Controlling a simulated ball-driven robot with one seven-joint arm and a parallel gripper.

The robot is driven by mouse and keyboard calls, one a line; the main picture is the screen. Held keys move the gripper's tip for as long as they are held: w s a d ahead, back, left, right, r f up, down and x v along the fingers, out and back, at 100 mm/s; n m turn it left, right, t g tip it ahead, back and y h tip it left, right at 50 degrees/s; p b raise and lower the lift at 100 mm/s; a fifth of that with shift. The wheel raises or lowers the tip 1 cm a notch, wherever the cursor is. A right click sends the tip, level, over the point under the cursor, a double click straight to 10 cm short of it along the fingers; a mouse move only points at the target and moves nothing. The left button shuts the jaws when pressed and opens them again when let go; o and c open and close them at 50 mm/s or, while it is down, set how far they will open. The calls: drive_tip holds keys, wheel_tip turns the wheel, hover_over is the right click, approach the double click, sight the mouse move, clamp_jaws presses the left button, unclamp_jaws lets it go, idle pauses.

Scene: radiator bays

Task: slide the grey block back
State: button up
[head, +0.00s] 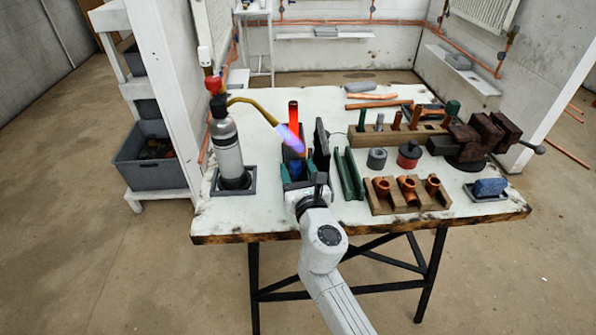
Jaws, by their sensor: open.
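A dark grey block (284,156) stands near the middle of the white workbench (244,105), just beyond my gripper and partly hidden by it and by a purple flame. A copper tube (293,111), glowing red, stands upright at the block; its lower end is hidden. A flatter grey block (359,87) lies at the bench's back edge, far from my gripper. My gripper (297,171) is open over the front middle of the bench, close to the dark block. Whether it touches the block cannot be told.
A torch bottle (226,150) stands left, its brass nozzle (259,107) aiming flame at the tube. A dark upright plate (321,148) and green rails (348,173) stand right of my gripper. Copper fittings (407,187) and a vice (475,140) are farther right.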

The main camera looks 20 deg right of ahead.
drive_tip(key=s, duration=0.3)
drive_tip(key=s+a, duration=0.1)
drive_tip(key=s, duration=0.6)
drive_tip(key=shift+s+a+p, duration=0.35)
drive_tip(key=shift+p, duration=0.05)
drive_tip(key=shift+c, duration=0.4)
